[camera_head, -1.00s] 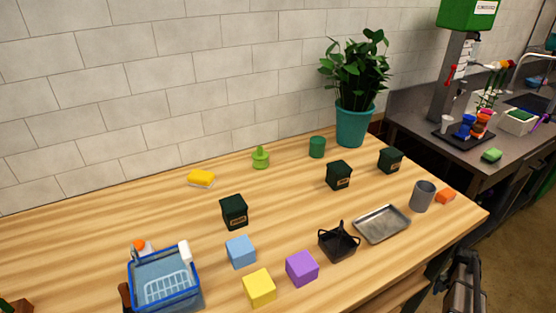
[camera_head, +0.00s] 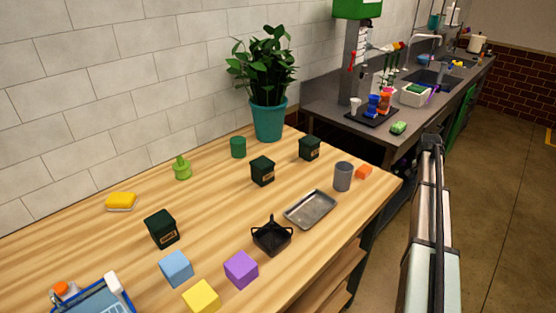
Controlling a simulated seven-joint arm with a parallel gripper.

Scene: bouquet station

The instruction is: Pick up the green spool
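No thing in view is clearly a green spool. A dark green cylinder (camera_head: 238,147) stands upright near the back of the wooden table, left of the potted plant; I cannot tell whether it is a spool. A light green knobbed object (camera_head: 182,168) stands to its left, nearer the wall. My arm rises at the right of the view, over the floor beyond the table's right end. Its dark far end, my gripper (camera_head: 431,143), is well to the right of both green things. Its fingers are too small and unclear to tell open from shut.
Dark boxes (camera_head: 263,171), a black basket (camera_head: 272,236), a metal tray (camera_head: 310,209), a grey cup (camera_head: 343,176) and colored cubes (camera_head: 241,269) stand on the table (camera_head: 225,215). A plant pot (camera_head: 268,118) stands at the back. A grey counter with a black tray (camera_head: 374,116) lies beyond.

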